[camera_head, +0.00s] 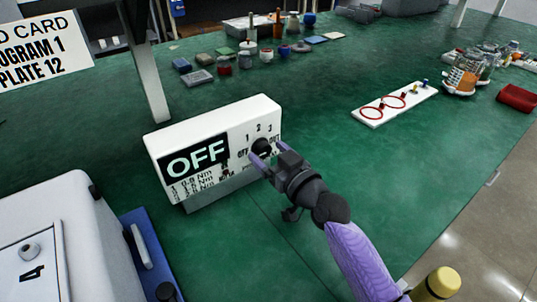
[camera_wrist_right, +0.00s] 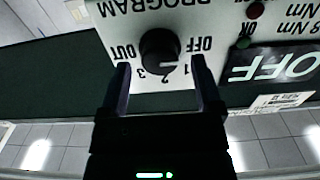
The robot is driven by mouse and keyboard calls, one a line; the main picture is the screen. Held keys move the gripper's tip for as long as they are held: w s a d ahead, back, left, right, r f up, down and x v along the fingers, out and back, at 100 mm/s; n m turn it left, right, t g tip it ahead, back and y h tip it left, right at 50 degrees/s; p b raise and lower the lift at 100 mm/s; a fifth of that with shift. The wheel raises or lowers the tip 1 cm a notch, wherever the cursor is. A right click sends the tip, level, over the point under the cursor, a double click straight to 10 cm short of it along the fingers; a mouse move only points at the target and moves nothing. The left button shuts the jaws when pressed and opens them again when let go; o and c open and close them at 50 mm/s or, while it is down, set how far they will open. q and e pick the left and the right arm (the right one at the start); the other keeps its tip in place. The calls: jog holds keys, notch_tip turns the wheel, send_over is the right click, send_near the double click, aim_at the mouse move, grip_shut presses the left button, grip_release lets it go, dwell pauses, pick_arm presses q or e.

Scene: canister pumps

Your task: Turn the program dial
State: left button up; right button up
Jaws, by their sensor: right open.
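The program dial is a round black knob (camera_wrist_right: 160,52) on the front of a white box (camera_head: 265,105). Around it are the marks OUT, OFF, 1, 2 and 3, and its white pointer line looks to be on the OFF and 1 side. The box's black display (camera_head: 196,158) reads OFF. My right gripper (camera_head: 261,153) is at the dial in the head view, partly covering it. In the right wrist view the right gripper (camera_wrist_right: 160,80) is open, its two fingers on either side of the dial's near edge. I cannot tell whether they touch it. My left gripper is not in view.
The green bench (camera_head: 320,100) is clear right of the box. A white board with red rings (camera_head: 394,103) lies further right. A white cabinet marked 4 (camera_head: 60,240) stands at the lower left. Several small containers (camera_head: 245,60) stand at the back.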

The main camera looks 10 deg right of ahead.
jog(key=shift+w+a, duration=0.15)
jog(key=shift+w, duration=0.1)
grip_shut()
dwell(0.3)
